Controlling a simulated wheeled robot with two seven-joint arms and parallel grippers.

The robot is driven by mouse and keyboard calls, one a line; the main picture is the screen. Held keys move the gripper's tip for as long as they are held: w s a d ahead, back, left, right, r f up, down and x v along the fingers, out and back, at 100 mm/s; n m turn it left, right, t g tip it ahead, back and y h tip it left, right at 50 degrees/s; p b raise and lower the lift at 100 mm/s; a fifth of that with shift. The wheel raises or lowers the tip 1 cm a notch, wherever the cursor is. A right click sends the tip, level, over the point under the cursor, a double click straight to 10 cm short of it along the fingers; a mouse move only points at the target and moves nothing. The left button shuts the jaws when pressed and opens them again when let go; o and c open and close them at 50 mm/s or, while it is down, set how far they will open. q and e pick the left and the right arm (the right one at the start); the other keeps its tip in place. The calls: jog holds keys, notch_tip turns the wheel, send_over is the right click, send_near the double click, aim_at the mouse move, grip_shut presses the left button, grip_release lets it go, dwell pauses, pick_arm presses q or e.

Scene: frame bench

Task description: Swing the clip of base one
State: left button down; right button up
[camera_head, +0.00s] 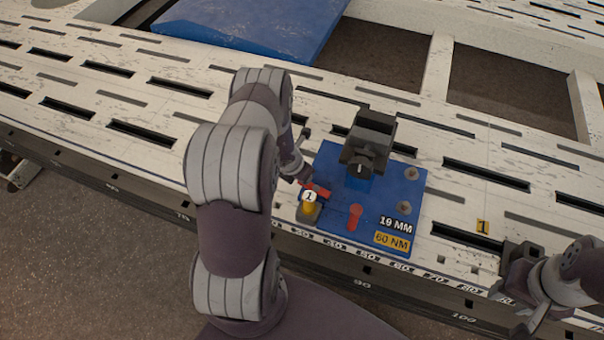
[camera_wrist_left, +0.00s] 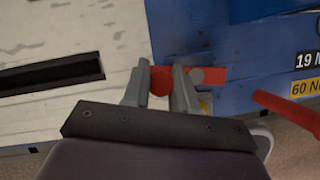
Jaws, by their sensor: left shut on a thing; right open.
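The blue base plate (camera_head: 330,165) lies on the white slotted bench and carries a yellow tag with a 1. Its red clip (camera_head: 318,189) is at the left edge beside the tag; in the left wrist view the clip (camera_wrist_left: 212,75) runs right from between the fingers. My left gripper (camera_wrist_left: 160,76) is shut on the clip's round red end. In the head view my left arm partly hides that gripper. A second red lever (camera_head: 355,216) stands on the plate, apart from the fingers. My right gripper (camera_head: 524,292) is open and empty at the lower right.
A dark clamp block (camera_head: 371,138) rises from the plate's back half. Plate labels read 19 MM and 60 NM. A larger blue panel (camera_head: 250,25) lies at the back. The bench's left part is clear.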

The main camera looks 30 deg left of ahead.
pick_arm(q)
jog(key=c, duration=0.9)
grip_release()
jog(key=p+v, duration=0.4)
jog(key=v, duration=0.8)
jog(key=shift+s+r, duration=0.1)
jog(key=shift+r, duration=0.25)
